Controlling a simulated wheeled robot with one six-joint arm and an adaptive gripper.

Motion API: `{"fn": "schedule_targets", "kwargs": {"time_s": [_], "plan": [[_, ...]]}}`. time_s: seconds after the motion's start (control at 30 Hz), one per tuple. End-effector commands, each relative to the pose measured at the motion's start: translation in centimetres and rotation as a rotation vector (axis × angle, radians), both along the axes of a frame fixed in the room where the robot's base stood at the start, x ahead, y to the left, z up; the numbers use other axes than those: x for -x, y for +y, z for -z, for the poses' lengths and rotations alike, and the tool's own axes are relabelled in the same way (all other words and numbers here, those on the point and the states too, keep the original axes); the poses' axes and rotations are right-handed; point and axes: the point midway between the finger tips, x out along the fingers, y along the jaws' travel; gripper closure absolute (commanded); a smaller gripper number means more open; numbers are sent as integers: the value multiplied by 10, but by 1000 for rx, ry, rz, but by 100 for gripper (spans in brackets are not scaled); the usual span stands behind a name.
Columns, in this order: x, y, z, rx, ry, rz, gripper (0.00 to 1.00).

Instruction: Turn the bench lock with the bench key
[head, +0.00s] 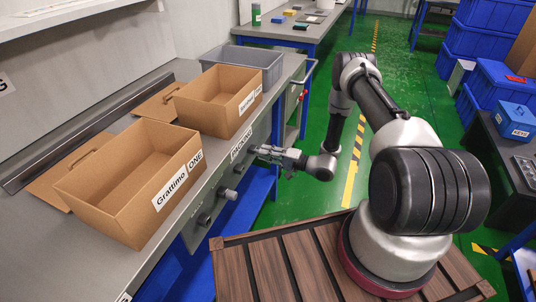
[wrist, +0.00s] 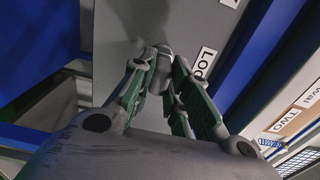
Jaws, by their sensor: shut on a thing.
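My gripper (head: 262,152) is at the front panel of the bench on the left, with the arm reaching in from the right. In the wrist view my gripper (wrist: 163,72) has its fingers closed around a small grey piece, taken as the bench key (wrist: 160,50), right against the grey panel. The fingers hide most of it. A white label starting "Lo" (wrist: 205,62) is on the panel just right of the fingertips. The bench lock itself is hidden behind the fingers and the grey piece, so I cannot tell how far the key is in or turned.
Grey knobs (head: 228,193) stick out of the bench front nearer to me. Open cardboard boxes (head: 118,220) and a grey bin (head: 270,62) stand on the bench top. Blue crates (head: 490,90) are stacked at the right. Green floor (head: 310,205) lies clear beside the bench.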

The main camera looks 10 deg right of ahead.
Motion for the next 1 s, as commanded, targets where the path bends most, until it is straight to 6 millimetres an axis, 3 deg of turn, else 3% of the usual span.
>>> {"fn": "schedule_targets", "kwargs": {"time_s": [0.37,0.4,0.53,0.87,1.0], "plan": [[-6,8,0,0,0,0,100],[-6,8,0,0,0,0,79],[-6,7,0,0,0,0,58],[-5,6,0,0,0,1,58],[4,-8,0,1,1,3,58]]}}
